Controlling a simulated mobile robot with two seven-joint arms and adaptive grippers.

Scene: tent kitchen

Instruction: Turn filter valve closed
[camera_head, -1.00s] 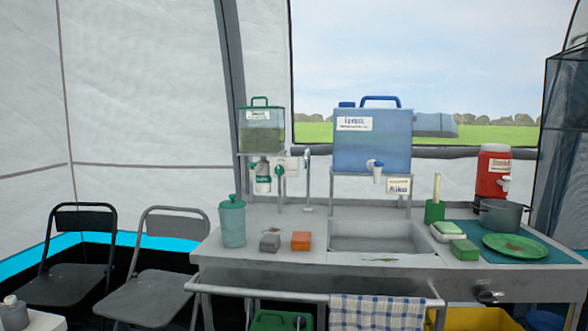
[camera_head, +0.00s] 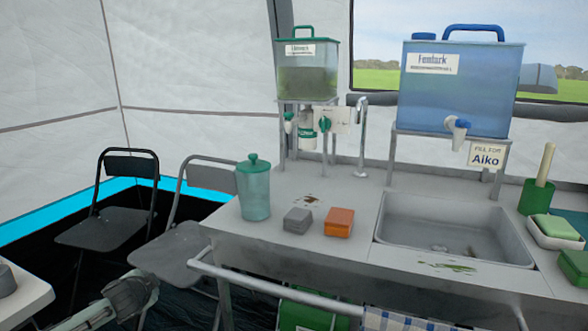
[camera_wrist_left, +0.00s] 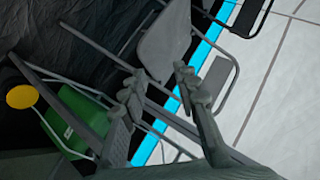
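A green-lidded tank (camera_head: 308,72) of murky water stands on a small metal stand at the back left of the counter. Under it hang a white and green filter bottle (camera_head: 308,124) and a green valve handle (camera_head: 325,124) in front of a white plate. A smaller green tap (camera_head: 289,117) sits left of the bottle. Which way the valve handle is turned is too small to tell. My left gripper (camera_head: 138,292) is low at the bottom left, beside the chairs and well away from the valve. The left wrist view shows its fingers (camera_wrist_left: 162,90) apart and empty. My right gripper is not in view.
A teal lidded jar (camera_head: 254,190), a grey block (camera_head: 298,220) and an orange block (camera_head: 339,222) stand on the counter before the stand. A front rail (camera_head: 260,287) runs below the counter. A blue tank (camera_head: 455,88) stands right, above the sink (camera_head: 455,235). Folding chairs (camera_head: 108,225) stand left.

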